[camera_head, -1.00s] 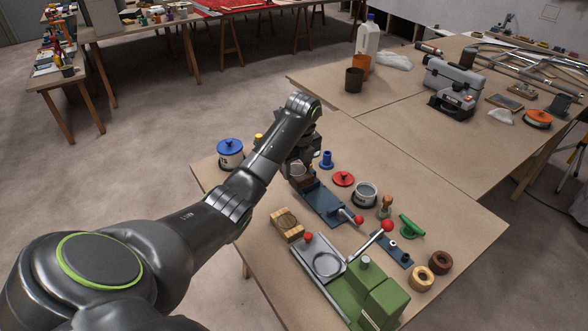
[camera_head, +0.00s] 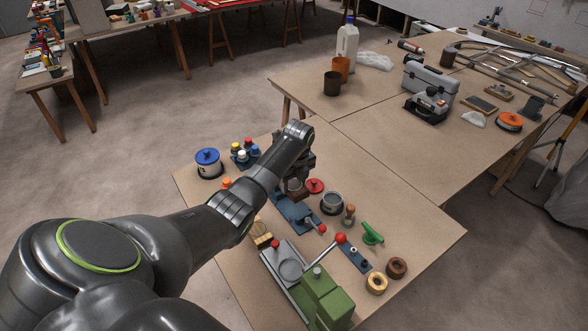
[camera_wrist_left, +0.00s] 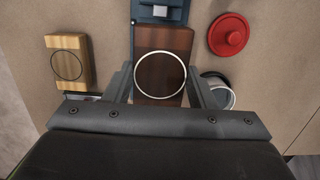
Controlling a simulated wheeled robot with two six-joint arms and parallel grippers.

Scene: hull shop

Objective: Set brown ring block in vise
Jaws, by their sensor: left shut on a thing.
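The brown ring block (camera_wrist_left: 160,58), dark wood with a pale ring on its face, is between the fingers of my left gripper (camera_wrist_left: 160,92) in the wrist view. My left gripper (camera_head: 296,190) is shut on it at the vise in the head view, where the gripper mostly hides the block. The blue vise (camera_head: 293,212) has a red-knobbed handle at its near right end; part of its blue body also shows past the block in the wrist view (camera_wrist_left: 146,12). I cannot tell whether the block rests in the vise or is above it. My right gripper is not in view.
A light wood ring block (camera_wrist_left: 67,63) lies left of the vise. A red lidded disc (camera_wrist_left: 228,35) and a grey-white pot (camera_head: 332,202) are close on its right. A green machine (camera_head: 322,295) with a red-knobbed lever stands in front. The table's near right corner is clear.

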